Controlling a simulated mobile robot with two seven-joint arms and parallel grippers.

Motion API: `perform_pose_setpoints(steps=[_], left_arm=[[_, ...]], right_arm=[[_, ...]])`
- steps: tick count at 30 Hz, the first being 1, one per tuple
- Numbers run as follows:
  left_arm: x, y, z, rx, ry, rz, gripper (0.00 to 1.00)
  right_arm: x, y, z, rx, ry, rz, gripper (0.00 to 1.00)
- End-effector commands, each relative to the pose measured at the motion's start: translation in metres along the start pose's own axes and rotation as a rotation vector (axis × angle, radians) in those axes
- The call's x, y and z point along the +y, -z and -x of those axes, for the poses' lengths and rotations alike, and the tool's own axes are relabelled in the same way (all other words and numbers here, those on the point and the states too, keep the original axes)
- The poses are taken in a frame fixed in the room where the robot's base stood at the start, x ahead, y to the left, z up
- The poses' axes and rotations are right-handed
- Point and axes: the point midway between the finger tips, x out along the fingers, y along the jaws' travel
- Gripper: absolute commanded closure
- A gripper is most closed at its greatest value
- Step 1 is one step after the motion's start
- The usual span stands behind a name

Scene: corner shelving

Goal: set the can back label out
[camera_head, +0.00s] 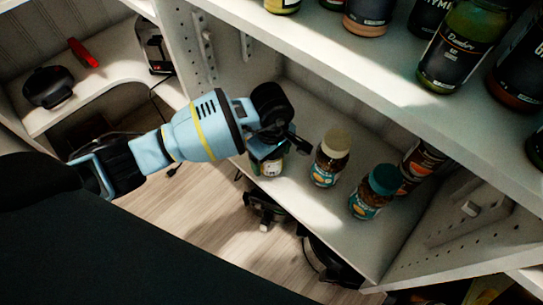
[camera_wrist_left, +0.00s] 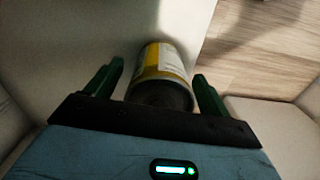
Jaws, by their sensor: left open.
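The can (camera_head: 269,168) is on the middle shelf near its front left edge, partly hidden behind my left gripper (camera_head: 280,145). In the left wrist view the can (camera_wrist_left: 163,62) has a yellow and white label band, and its dark end faces the camera. My left gripper (camera_wrist_left: 158,88) is open, with one green finger on each side of the can. A gap shows on both sides, so the fingers do not look closed on it. My right gripper is not in view.
A jar with a cream lid (camera_head: 331,157) and a jar with a teal lid (camera_head: 374,191) stand right of the can on the shelf (camera_head: 345,240). A dark bottle (camera_head: 420,165) is behind them. Bottles line the upper shelf (camera_head: 370,75). Wooden floor (camera_head: 185,215) lies below left.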

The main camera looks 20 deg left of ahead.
Motion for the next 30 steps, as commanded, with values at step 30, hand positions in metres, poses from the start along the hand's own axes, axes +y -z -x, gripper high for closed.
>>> perform_pose_setpoints(steps=[30], left_arm=[[-0.002, -0.005, 0.07, -0.022, -0.002, 0.004, 0.19]], right_arm=[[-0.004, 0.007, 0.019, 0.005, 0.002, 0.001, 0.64]])
